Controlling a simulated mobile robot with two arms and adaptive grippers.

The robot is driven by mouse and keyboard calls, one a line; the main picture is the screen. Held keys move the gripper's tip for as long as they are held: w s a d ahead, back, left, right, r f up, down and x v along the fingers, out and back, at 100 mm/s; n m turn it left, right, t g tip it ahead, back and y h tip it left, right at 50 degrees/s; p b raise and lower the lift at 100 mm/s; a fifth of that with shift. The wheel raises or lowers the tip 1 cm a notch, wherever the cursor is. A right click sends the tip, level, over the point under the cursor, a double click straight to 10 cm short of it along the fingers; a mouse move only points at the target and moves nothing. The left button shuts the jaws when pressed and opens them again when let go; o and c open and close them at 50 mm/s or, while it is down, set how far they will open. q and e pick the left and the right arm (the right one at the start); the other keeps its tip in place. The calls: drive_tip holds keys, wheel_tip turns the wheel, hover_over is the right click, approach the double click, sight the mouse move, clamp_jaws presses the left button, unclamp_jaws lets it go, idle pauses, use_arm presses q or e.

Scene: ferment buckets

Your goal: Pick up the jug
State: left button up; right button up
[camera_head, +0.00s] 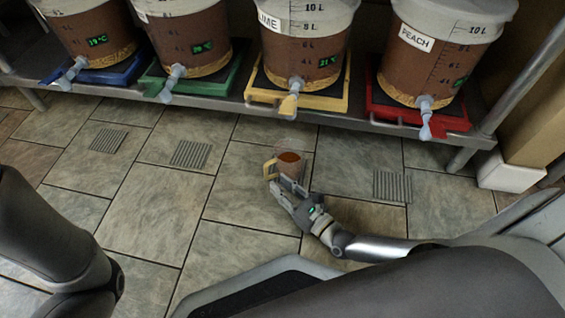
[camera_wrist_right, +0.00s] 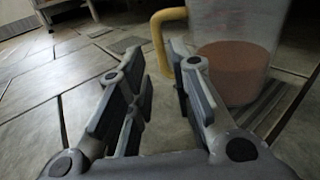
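The jug (camera_head: 291,159) is clear with brown liquid in its lower part and a yellow handle on its left side. It stands upright on the floor below the yellow-tapped bucket. My right gripper (camera_head: 283,187) is at the near side of the jug, close to the handle. In the right wrist view the right gripper (camera_wrist_right: 152,88) is open with nothing between its fingers. My left gripper is out of view.
Several ferment buckets stand on a metal shelf (camera_head: 200,95) on coloured stands, with taps overhanging its front edge. The peach bucket (camera_head: 432,60) is at the right. Grates (camera_head: 392,186) are set in the tiled floor. A shelf leg and a white block (camera_head: 510,174) stand at the right.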

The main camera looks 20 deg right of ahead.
sight(267, 176)
drive_tip(key=shift+x, duration=0.8)
drive_tip(key=b+x, duration=0.3)
drive_tip(key=x, duration=0.1)
drive_tip(key=shift+w+a+f, duration=0.1)
drive_tip(key=shift+w, duration=0.25)
drive_tip(key=shift+w+a+b, duration=0.1)
drive_tip(key=shift+w+b, duration=0.15)
drive_tip(key=shift+b, duration=0.05)
clamp_jaws()
